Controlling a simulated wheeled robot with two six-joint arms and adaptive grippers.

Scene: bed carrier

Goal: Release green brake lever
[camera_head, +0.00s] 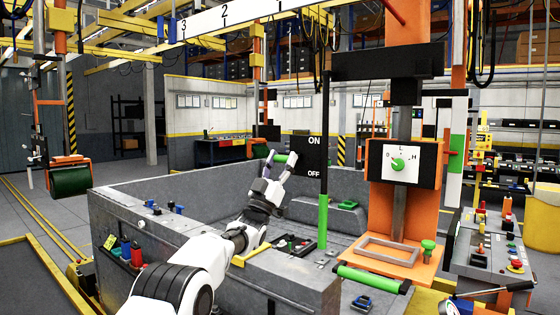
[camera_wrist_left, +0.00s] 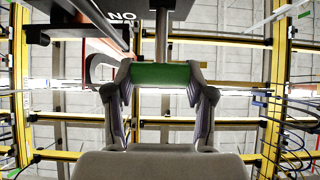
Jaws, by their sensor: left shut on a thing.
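The green brake lever handle (camera_head: 281,158) is a short cylinder beside a black sign (camera_head: 314,156) marked ON above OFF. The fingers hide the handle's ends. My right gripper is not in view.
A grey machine housing (camera_head: 130,193) surrounds the left arm. An orange column (camera_head: 404,208) with a white dial panel stands to the right, above a green bar (camera_head: 370,278). A control panel (camera_head: 490,245) is at far right.

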